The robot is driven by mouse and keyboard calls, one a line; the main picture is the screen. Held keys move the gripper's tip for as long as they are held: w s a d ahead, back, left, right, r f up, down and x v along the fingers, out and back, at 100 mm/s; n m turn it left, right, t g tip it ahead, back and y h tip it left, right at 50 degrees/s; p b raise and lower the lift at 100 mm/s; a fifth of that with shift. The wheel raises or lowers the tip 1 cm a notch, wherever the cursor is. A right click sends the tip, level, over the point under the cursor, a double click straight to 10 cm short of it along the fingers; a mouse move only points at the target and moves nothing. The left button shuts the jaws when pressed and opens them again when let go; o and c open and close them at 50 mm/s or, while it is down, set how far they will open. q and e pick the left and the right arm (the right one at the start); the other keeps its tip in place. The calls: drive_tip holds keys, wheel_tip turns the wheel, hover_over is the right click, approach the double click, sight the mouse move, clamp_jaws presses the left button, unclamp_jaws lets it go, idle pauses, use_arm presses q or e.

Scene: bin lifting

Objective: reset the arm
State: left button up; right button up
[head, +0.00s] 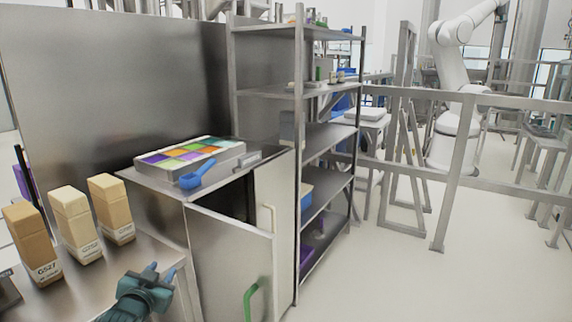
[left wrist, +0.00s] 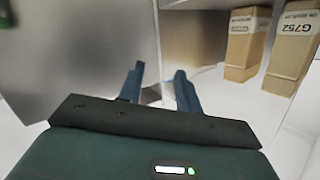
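My left gripper (head: 160,270) is dark green with blue fingers and is low in the head view, by the right end of the metal table with the boxes. In the left wrist view the same gripper (left wrist: 158,80) has its two fingers apart with nothing between them. It touches no object that I can see. My right gripper and right arm are not in view.
Several tan boxes stand on the metal table, one a pale box (head: 75,222). A blue scoop (head: 195,176) lies by a tray of coloured compartments (head: 215,163) on a cabinet. The cabinet door (head: 232,262) with a green handle stands open. Open floor (head: 400,285) lies right of the shelf rack (head: 330,135).

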use_arm(q)
drive_tip(key=s+d+f+g+h, duration=0.2)
drive_tip(key=s+d+f, duration=0.6)
drive_tip(key=s+f, duration=0.4)
drive_tip(key=s+d+f+g, duration=0.1)
drive_tip(key=s+d, duration=0.3)
drive_tip(key=s, duration=0.6)
drive_tip(key=s+d+f+g+h, duration=0.1)
drive_tip(key=s+d+f+g, duration=0.1)
drive_tip(key=s, duration=0.9)
drive_tip(key=shift+s+d+f+h, duration=0.25)
drive_tip(key=shift+d+f, duration=0.3)
drive_tip(key=shift+d, duration=0.35)
